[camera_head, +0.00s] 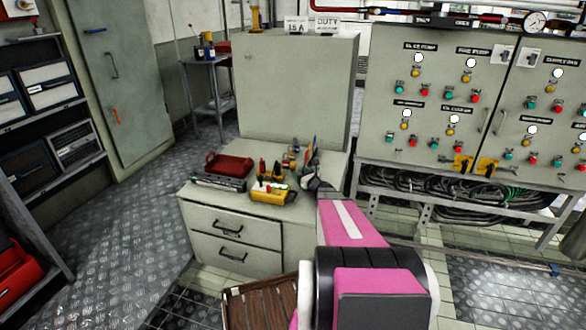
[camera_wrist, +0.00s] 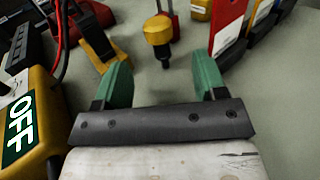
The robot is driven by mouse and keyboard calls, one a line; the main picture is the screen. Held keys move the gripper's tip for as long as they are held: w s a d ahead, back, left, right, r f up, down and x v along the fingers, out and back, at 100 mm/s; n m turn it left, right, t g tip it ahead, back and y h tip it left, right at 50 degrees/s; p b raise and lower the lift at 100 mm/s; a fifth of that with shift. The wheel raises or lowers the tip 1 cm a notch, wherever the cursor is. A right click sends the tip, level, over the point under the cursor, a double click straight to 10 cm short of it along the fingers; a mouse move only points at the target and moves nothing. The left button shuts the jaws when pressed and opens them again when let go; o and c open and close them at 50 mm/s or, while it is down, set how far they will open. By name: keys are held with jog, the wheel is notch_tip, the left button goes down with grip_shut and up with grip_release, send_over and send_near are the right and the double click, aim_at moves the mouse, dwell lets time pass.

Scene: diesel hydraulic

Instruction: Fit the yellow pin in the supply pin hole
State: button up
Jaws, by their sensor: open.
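A yellow pin-like piece (camera_wrist: 158,32) with a rounded yellow head and a dark lower end shows in the wrist view, just beyond my fingertips. My gripper (camera_wrist: 162,78) is open, with its green fingers spread and nothing between them. In the head view my gripper (camera_head: 312,183) is low over the right part of the cabinet top, among small tools, and is partly hidden by my arm. Two yellow fittings, one left (camera_head: 462,164) and one right (camera_head: 487,165), sit at the bottom of the control panels. I cannot make out the supply pin hole.
A yellow box (camera_wrist: 38,120) marked OFF is close to the left of my gripper. Red, yellow and blue upright items (camera_wrist: 232,25) stand at the right. The drawer cabinet (camera_head: 232,222) also bears a red tray (camera_head: 229,164). Control panels (camera_head: 430,105) stand behind at right.

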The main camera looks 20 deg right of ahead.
aim_at(294, 168)
jog(key=x, duration=0.6)
jog(key=shift+w+a, duration=0.1)
jog(key=shift+w, duration=0.05)
jog(key=c, duration=1.1)
jog(key=shift+o, duration=0.2)
